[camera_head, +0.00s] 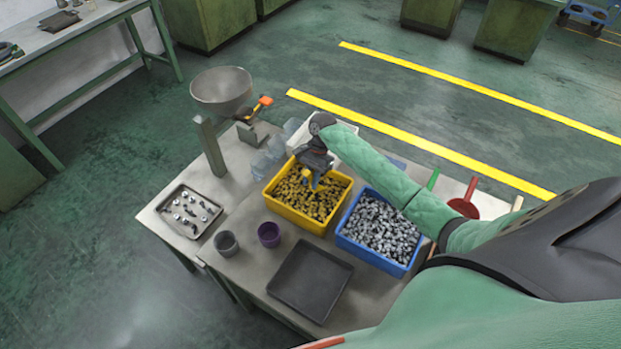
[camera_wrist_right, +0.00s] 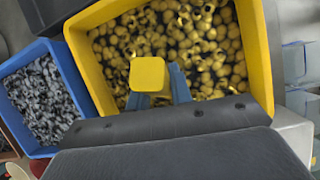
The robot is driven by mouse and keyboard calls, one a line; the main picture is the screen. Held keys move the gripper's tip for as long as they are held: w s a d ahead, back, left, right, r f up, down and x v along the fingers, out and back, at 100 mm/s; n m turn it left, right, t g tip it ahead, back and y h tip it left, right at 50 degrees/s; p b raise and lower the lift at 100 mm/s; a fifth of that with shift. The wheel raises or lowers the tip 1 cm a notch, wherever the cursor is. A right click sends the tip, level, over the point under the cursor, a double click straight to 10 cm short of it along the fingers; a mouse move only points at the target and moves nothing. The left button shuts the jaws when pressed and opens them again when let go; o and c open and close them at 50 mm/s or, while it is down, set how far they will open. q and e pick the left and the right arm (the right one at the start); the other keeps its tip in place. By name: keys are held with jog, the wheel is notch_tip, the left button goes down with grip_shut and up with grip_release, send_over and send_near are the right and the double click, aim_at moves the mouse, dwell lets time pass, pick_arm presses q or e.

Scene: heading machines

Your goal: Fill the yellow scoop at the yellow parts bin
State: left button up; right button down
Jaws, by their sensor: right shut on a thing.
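The yellow parts bin (camera_head: 296,217) stands on the table, filled with small yellow and dark parts. My right gripper (camera_head: 313,170) is over the bin, pointing down, shut on the yellow scoop (camera_head: 311,181). In the right wrist view the gripper's two blue fingers (camera_wrist_right: 160,98) are around a yellow block-like end of the scoop (camera_wrist_right: 148,74), above the parts in the yellow bin (camera_wrist_right: 262,60). The scoop's bowl is hidden, so I cannot tell whether it holds parts or touches them. My left gripper is not in view.
A blue bin (camera_head: 374,256) of grey parts stands right of the yellow bin. A dark tray (camera_head: 310,283), purple cup (camera_head: 269,234) and grey cup (camera_head: 226,243) are in front. A metal bowl (camera_head: 221,88), upright post (camera_head: 210,148) and clear containers (camera_head: 265,163) stand to the left and behind.

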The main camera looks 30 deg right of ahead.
aim_at(305, 173)
jog(key=a+r+h, duration=0.1)
jog(key=r+h, duration=0.1)
jog(key=a+r+t+h, duration=0.1)
jog(key=r+h, duration=0.1)
jog(key=r, duration=0.1)
jog(key=a+r+h, duration=0.1)
jog(key=r+h, duration=0.1)
jog(key=shift+s+r+t, duration=0.25)
jog(key=shift+r+t, duration=0.05)
jog(key=shift+r, duration=0.1)
jog(key=shift+s+a+r+h, duration=0.1)
jog(key=shift+a+r+h, duration=0.05)
jog(key=shift+r, duration=0.3)
jog(key=shift+a+r+h, duration=0.15)
jog(key=shift+r, duration=0.3)
dwell(0.4)
